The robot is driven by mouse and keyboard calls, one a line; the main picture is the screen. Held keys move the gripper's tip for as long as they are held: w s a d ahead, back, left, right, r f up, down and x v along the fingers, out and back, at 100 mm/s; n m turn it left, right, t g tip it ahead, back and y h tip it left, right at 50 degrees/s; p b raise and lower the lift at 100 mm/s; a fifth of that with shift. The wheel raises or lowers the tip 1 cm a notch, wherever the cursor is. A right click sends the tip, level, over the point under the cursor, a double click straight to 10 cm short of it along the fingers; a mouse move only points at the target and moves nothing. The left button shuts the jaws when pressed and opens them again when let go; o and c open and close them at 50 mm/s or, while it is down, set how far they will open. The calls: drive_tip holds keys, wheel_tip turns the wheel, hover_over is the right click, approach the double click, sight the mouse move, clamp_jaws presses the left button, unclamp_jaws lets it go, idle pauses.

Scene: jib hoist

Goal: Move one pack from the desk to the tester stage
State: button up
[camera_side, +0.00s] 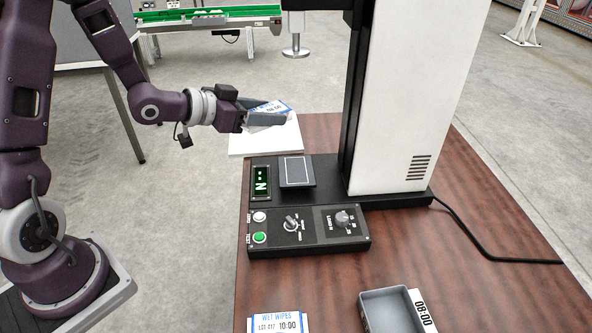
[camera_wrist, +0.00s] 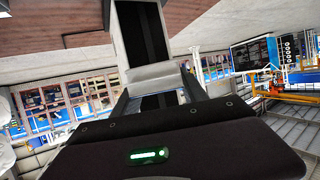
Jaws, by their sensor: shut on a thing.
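My gripper (camera_side: 266,112) is shut on a white pack with blue print (camera_side: 270,107), whose label reads 10:00. It holds the pack slightly tilted above a white slab, left of and behind the tester stage. The tester stage (camera_side: 297,171) is a small dark square plate with a pale outline, and it is empty. Another pack (camera_side: 277,323), marked WET WIPES and 10:00, shows at the bottom edge of the side view, on the desk (camera_side: 480,240).
A round press foot (camera_side: 295,50) hangs from the tester's tall white column (camera_side: 405,100). The control panel (camera_side: 308,230) has buttons and knobs in front of the stage. A grey tray (camera_side: 390,311) labelled 08:00 stands at the front. The white slab (camera_side: 262,145) lies beside the desk's back-left corner.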

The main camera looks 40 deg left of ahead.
drive_tip(key=w+f+n+y, duration=0.1)
drive_tip(key=w+f+n, duration=0.1)
drive_tip(key=w+f, duration=0.35)
drive_tip(key=n+y, duration=0.1)
drive_tip(key=y, duration=0.1)
hover_over(296, 170)
wheel_tip(296, 170, down, 4)
drive_tip(key=shift+y, duration=0.3)
wheel_tip(296, 170, down, 12)
drive_tip(key=shift+w+r, duration=0.1)
drive_tip(key=shift+r, duration=0.1)
drive_tip(key=o, duration=1.4)
drive_tip(key=shift+f, duration=0.1)
drive_tip(key=shift+c, duration=0.2)
